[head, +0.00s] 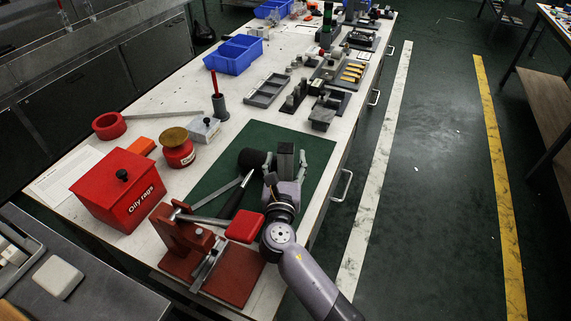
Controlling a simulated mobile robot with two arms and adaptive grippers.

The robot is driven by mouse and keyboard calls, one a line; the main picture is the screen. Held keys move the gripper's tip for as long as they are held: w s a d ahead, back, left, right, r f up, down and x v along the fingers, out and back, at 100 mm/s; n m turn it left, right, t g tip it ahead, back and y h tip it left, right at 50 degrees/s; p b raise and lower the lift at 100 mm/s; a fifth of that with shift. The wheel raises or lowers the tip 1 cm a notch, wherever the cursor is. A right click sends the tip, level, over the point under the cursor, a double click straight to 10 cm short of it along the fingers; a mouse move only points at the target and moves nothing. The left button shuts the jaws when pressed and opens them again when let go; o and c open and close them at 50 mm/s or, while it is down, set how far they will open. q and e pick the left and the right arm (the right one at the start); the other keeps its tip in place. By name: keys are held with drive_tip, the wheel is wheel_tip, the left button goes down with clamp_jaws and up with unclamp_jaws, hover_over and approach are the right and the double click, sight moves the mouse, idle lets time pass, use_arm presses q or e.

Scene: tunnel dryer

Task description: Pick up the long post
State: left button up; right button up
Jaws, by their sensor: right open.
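My right gripper (286,160) is over the green mat (262,134), with its arm coming in from the bottom. Its fingers are open on either side of a dark grey upright block (286,149), which looks like the long post. I cannot tell whether the fingers touch it. The lower part of the block is hidden by the gripper. A black round piece (251,160) lies just left of the gripper. My left gripper is not in view.
A red oily rags box (118,190), a red can (178,150) and a grey holder (220,108) stand to the left. A grey tray (267,90) lies beyond the mat.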

drive_tip(key=shift+w, duration=0.6)
drive_tip(key=shift+c, duration=0.6)
clamp_jaws()
